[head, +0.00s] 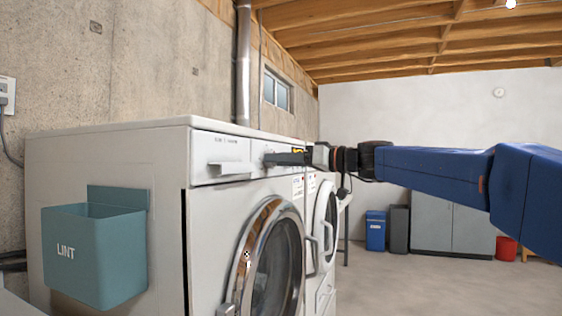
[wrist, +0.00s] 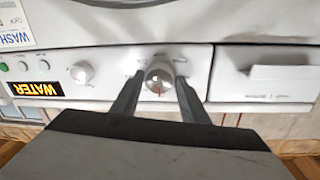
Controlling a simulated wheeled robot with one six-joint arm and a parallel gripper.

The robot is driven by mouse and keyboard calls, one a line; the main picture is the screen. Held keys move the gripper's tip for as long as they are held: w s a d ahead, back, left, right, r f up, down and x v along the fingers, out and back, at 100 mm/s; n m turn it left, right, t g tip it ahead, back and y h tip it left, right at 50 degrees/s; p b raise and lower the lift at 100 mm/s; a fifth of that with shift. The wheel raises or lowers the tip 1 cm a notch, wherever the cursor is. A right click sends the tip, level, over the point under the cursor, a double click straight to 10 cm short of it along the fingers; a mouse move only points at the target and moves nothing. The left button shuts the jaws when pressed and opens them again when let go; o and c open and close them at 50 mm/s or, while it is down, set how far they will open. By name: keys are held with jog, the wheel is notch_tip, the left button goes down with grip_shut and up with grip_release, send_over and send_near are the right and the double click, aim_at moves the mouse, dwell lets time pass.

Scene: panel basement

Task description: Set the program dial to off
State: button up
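The program dial (wrist: 159,74), a round silver-grey knob with a red mark, sits on the front washer's white control panel (wrist: 200,62). My gripper (wrist: 160,80) is at the panel with one dark finger on each side of the dial. A narrow gap seems to show between each fingertip and the knob, so the fingers look open around it. The small print around the dial is too blurred to read. In the head view, my gripper (head: 268,159) reaches the panel from the right and hides the dial.
A drawer handle (wrist: 283,72) juts out on the other side. A teal lint bin (head: 95,250) hangs on the washer's side. The floor (head: 430,285) is clear to the right.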

jog(key=o, duration=0.4)
jog(key=shift+c, duration=0.2)
jog(key=shift+d, duration=0.1)
jog(key=v, duration=1.7)
jog(key=shift+d, duration=0.1)
